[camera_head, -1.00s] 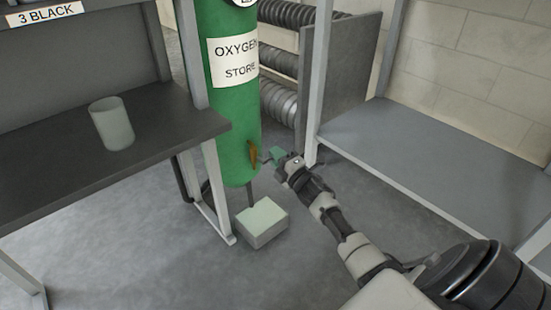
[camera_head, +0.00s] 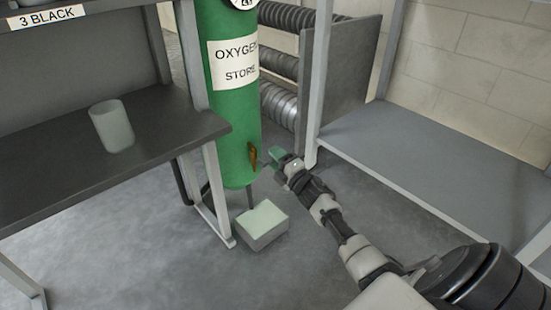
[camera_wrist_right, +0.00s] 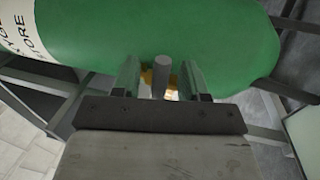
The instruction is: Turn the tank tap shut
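The green oxygen tank (camera_head: 235,125) stands upright beyond the bench corner. Its tap (camera_head: 253,156) is a small brown-orange piece low on the tank's right side. My right gripper (camera_head: 271,157) is just to the right of the tap. In the right wrist view my right gripper (camera_wrist_right: 161,80) is open, its two fingers pointing at the tank (camera_wrist_right: 215,40). A grey rod (camera_wrist_right: 160,77) shows between the fingers, with gaps on both sides. Part of the yellowish tap (camera_wrist_right: 147,79) shows behind it. I cannot tell whether the fingers touch anything. My left gripper is not in view.
A dark bench (camera_head: 60,160) with a pale cup (camera_head: 111,126) stands at the left. A pale box (camera_head: 262,224) sits on the floor below the tap. A grey shelf (camera_head: 430,150) is at the right. Open floor lies in front.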

